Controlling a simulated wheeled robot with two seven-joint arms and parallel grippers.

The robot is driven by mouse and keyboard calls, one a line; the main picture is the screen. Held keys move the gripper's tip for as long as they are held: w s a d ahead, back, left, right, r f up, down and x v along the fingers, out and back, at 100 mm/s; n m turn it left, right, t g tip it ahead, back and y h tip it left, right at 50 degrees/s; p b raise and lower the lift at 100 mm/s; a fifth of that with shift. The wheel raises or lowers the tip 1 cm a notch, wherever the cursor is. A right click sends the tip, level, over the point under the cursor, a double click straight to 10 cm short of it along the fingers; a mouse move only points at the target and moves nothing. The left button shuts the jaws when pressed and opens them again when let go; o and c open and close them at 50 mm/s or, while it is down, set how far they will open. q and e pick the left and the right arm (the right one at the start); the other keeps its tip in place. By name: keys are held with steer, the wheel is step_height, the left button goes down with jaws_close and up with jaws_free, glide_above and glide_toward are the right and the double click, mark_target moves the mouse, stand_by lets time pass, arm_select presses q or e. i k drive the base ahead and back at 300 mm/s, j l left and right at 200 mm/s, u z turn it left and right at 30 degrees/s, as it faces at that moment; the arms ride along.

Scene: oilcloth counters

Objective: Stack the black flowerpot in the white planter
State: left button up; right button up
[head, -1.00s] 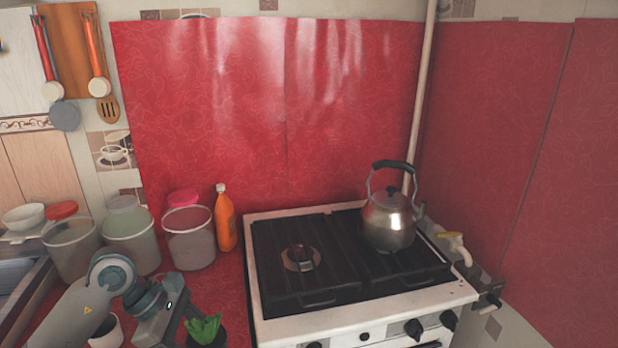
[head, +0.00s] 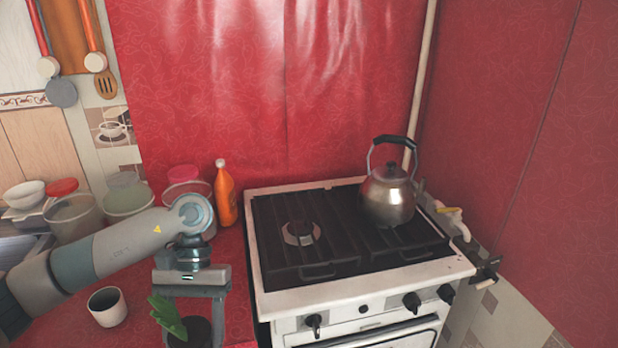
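The black flowerpot (head: 198,333) with a green plant (head: 168,315) is at the bottom edge of the head view, partly cut off. The plant leans to the left. The white planter (head: 107,306) stands upright on the red counter to the left of the flowerpot, and its inside looks empty. My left gripper (head: 193,318) points down over the flowerpot. Its fingers are wide apart, one on each side of the pot. Whether they touch it is hard to tell. My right gripper is not in view.
A stove (head: 350,240) with a metal kettle (head: 388,195) stands to the right. Behind my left arm are an orange bottle (head: 225,195) and several tubs (head: 72,217). Red counter (head: 60,330) shows around the white planter.

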mark_target(112, 312)
steer(key=i+j+u, duration=0.8)
steer(key=i, duration=0.15)
